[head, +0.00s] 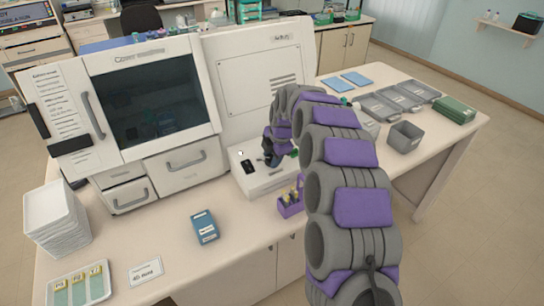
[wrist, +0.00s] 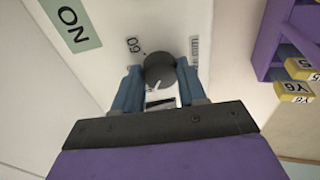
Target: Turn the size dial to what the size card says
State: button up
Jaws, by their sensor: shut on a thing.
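A dark round dial (wrist: 159,66) with a white pointer line sits on the white panel of the machine. The line points toward the lower part of the wrist view, slightly left. Labels stand around the dial; one at upper left reads like 60 and one at right is only partly readable. My gripper (wrist: 159,78) is shut on the dial, one blue finger on each side. In the head view my gripper (head: 272,156) is at the low white control box, and the dial is hidden behind it. A small white card (head: 146,272) lies on the front counter; its larger line looks like "40 mount", but is blurred.
A purple rack (head: 290,208) with yellow-capped slides stands close right of the control box. A green ON label (wrist: 72,24) is near the dial. The machine (head: 150,95) rises behind. A blue box (head: 205,228) and slide tray (head: 80,288) occupy the front counter.

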jog(key=o, duration=1)
jog(key=shift+o, duration=0.2)
jog(key=p+v, duration=0.3)
jog(key=v, duration=1.4)
jog(key=shift+r, duration=0.1)
jog(key=s+d+m+g, duration=0.1)
jog(key=s+d+m, duration=0.25)
jog(key=s, duration=0.45)
jog(key=s+d+r+m+h, duration=0.1)
jog(key=s+d+m, duration=0.1)
jog(key=s+m, duration=0.45)
jog(key=s+d+m+g, duration=0.1)
jog(key=s+d+m, duration=0.15)
jog(key=s, duration=0.65)
jog(key=s+d+f+m, duration=0.2)
jog(key=s+m, duration=0.2)
jog(key=s, duration=0.3)
jog(key=s+d+f+m+g+h, duration=0.1)
jog(key=s+d+f+m, duration=0.1)
jog(key=s, duration=0.6)
jog(key=s+d+f+m+g, duration=0.1)
jog(key=s+d+f+m, duration=0.1)
jog(key=s+m, duration=0.4)
jog(key=shift+s+d+f, duration=0.3)
jog(key=shift+s+d, duration=0.55)
jog(key=shift+s, duration=0.35)
